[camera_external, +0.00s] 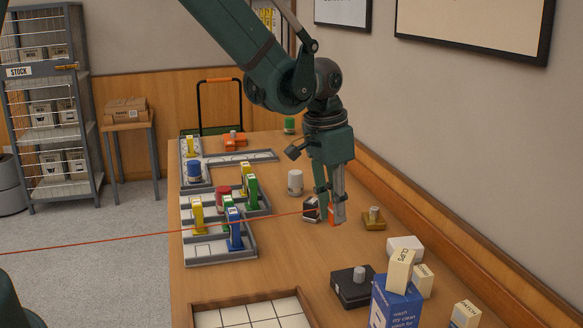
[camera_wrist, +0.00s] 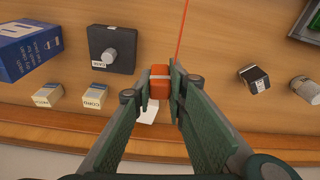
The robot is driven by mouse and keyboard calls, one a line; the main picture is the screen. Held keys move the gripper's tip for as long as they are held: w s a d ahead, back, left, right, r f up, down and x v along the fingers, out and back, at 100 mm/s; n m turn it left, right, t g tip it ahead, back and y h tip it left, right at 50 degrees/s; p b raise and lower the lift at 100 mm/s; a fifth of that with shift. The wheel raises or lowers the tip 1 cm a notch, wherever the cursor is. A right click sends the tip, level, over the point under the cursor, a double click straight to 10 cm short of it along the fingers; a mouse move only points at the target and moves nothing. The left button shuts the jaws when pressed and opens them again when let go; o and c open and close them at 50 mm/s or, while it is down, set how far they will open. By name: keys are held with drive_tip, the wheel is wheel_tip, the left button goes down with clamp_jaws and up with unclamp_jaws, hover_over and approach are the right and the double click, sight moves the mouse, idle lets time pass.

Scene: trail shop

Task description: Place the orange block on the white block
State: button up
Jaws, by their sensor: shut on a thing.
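The orange block (camera_wrist: 160,82) is between the two fingertips of my gripper (camera_wrist: 160,84) in the wrist view. In the external view my gripper (camera_external: 335,212) is shut on the orange block (camera_external: 332,214), which is mostly hidden by the fingers. The white block (camera_external: 405,246) lies on the table to the right of my gripper, toward the wall. In the wrist view the white block (camera_wrist: 148,113) shows partly, just below the orange block, with the fingers covering some of it. The held block appears above the table and apart from the white block.
A black block with a grey knob (camera_external: 352,286), a blue box (camera_external: 397,304) and cream blocks (camera_external: 466,315) stand near the white block. A brass-coloured block (camera_external: 374,219) and a black-and-white block (camera_external: 311,209) are close to my gripper. Grey trays (camera_external: 215,252) hold coloured items at left.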

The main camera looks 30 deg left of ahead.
drive_tip(key=w+d+r+m+p, duration=0.1)
drive_tip(key=w+d+r+p, duration=0.1)
drive_tip(key=w+d, duration=1)
drive_tip(key=d, duration=0.2)
drive_tip(key=shift+w+d+r+m+p, duration=0.2)
drive_tip(key=shift+w+d+m+p, duration=0.1)
drive_tip(key=shift+w+p, duration=0.1)
drive_tip(key=shift+f, duration=0.1)
hover_over(408, 242)
drive_tip(key=shift+s+a+f, duration=0.1)
drive_tip(key=shift+s+f, duration=0.05)
drive_tip(key=shift+f, duration=1.4)
drive_tip(key=shift+s+a+f, duration=0.1)
drive_tip(key=shift+f, duration=1.4)
drive_tip(key=shift+f+b, duration=0.4)
drive_tip(key=shift+f, duration=1.5)
drive_tip(key=shift+f, duration=0.15)
